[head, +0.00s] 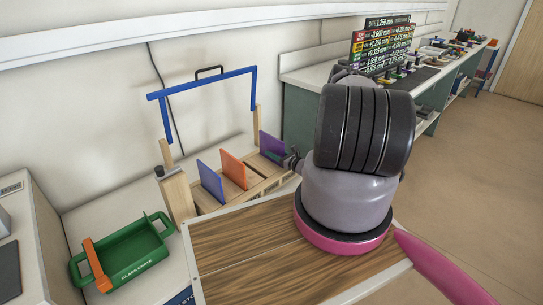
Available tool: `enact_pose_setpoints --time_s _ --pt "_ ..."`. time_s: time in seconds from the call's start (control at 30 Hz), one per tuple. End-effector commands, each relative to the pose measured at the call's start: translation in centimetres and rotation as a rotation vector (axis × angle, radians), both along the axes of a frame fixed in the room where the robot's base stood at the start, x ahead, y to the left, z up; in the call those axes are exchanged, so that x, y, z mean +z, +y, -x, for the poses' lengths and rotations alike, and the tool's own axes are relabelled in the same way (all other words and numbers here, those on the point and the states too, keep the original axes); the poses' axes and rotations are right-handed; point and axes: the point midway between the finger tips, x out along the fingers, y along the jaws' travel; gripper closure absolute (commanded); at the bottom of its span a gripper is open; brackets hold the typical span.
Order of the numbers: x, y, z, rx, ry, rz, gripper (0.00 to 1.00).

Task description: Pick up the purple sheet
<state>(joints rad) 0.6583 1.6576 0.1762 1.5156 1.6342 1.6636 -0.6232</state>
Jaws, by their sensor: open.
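The purple sheet (270,145) stands on edge in the wooden rack (234,199), at its right end in the head view. An orange sheet (233,169) and a blue sheet (211,183) stand upright to its left in the same rack. My gripper (290,162) is just to the right of the purple sheet, low beside it. My own arm hides most of the gripper, and I cannot tell whether it touches the sheet. The gripper is open.
A blue bar frame (205,90) rises over the rack on wooden posts. A green glass crate (123,254) with an orange handle sits at the lower left. A wood-grain tabletop (240,250) lies in front. A long bench (318,70) with signs and small items runs behind.

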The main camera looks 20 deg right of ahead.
Motion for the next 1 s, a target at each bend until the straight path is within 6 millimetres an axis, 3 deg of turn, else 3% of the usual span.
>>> enact_pose_setpoints --time_s 0.17,0.2,0.3,1.0 --pt "0.0 -0.01 0.01 0.0 0.0 0.0 0.53" --pt "0.0 -0.02 0.02 0.0 0.0 0.0 0.68" --pt "0.01 -0.02 0.02 0.0 0.0 0.0 1.0" --pt "0.02 -0.04 0.04 0.0 0.0 0.0 1.0"
